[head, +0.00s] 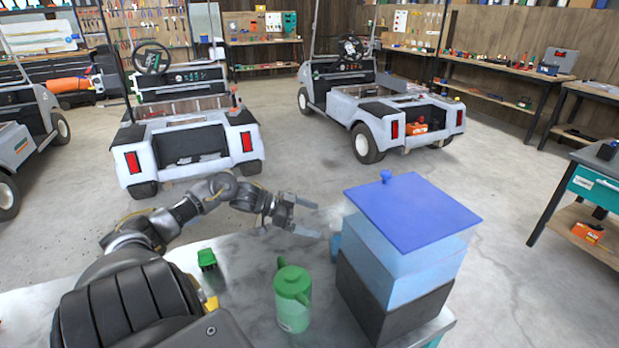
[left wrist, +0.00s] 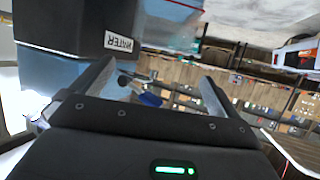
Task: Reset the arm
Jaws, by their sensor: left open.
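My left arm reaches in from the left of the head view. My left gripper (head: 314,219) is open and empty, its fingers pointing right toward a water container with a blue lid (head: 413,212), a clear blue tank and a dark base. A gap shows between the fingertips and the container. In the left wrist view the gripper (left wrist: 158,78) has its two fingers spread with nothing between them. The container's dark part with a WATER label (left wrist: 118,42) shows beyond the left finger. My right gripper is not in view.
A green lidded pitcher (head: 293,298) and a small green object (head: 206,259) stand on the grey table (head: 245,255) near my arm. White carts (head: 190,145) and (head: 395,115) are parked beyond it. Open concrete floor (head: 290,165) lies between.

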